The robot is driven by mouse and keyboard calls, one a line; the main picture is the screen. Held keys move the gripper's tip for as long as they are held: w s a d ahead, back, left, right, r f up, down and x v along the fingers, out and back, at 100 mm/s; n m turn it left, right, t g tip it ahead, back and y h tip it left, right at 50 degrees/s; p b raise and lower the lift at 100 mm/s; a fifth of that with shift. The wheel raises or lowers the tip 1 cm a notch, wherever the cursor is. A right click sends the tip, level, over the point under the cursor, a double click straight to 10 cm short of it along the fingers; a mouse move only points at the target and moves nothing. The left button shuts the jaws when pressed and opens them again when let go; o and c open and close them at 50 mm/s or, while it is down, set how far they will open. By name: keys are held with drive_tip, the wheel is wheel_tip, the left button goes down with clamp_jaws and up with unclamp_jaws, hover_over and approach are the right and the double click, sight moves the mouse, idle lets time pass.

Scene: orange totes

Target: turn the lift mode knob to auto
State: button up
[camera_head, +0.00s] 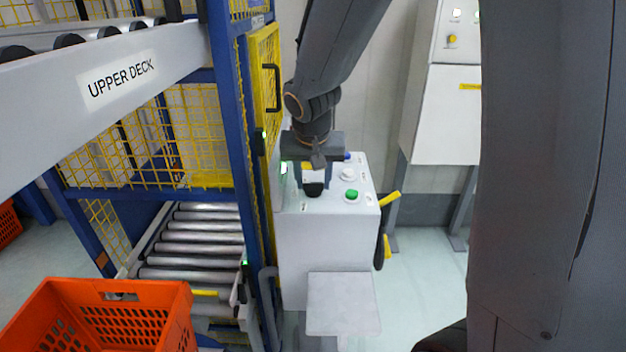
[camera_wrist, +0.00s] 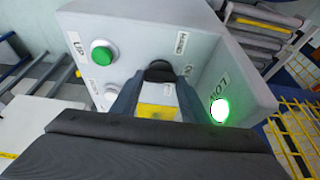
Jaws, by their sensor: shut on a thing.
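The black lift mode knob (camera_head: 314,189) sits on the top face of the white control box (camera_head: 325,250). In the wrist view the knob (camera_wrist: 159,71) shows between the fingertips of my gripper (camera_wrist: 157,92), which is shut on it from above. My gripper (camera_head: 314,178) points down at the box in the head view. A label that looks like "MANUAL" stands beside the knob in the wrist view. Another label near the right finger is partly covered, and I cannot read it. Which setting the knob points to cannot be told.
A green button (camera_head: 351,194) and a white button (camera_head: 347,174) are close by on the box. A lit green lamp (camera_wrist: 220,110) is on its side. A yellow mesh gate (camera_head: 264,110) and blue post stand left. An orange tote (camera_head: 150,290) is at lower left.

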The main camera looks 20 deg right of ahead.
drive_tip(key=shift+f+b, duration=0.1)
drive_tip(key=shift+b, duration=0.55)
drive_tip(key=m+b, duration=0.1)
drive_tip(key=b, duration=0.2)
drive_tip(key=shift+w+a+f+m+h, duration=0.1)
drive_tip(key=shift+m+h, duration=0.3)
drive_tip(key=m+b, duration=0.2)
drive_tip(key=b, duration=0.1)
drive_tip(key=shift+g+h, duration=0.3)
drive_tip(key=shift+g, duration=0.1)
drive_tip(key=m+b, duration=0.1)
drive_tip(key=m, duration=0.1)
drive_tip(key=m+g+h+b, duration=0.1)
drive_tip(key=m+b, duration=0.1)
drive_tip(key=shift+w+a+r+m+g, duration=0.1)
drive_tip(key=shift+a+r+m+g, duration=0.1)
drive_tip(key=shift+m+g, duration=0.15)
drive_tip(key=shift+m+b, duration=0.25)
drive_tip(key=shift+b, duration=0.05)
drive_tip(key=o, duration=1.1)
drive_tip(key=shift+d, duration=0.1)
drive_tip(key=shift+c, duration=0.2)
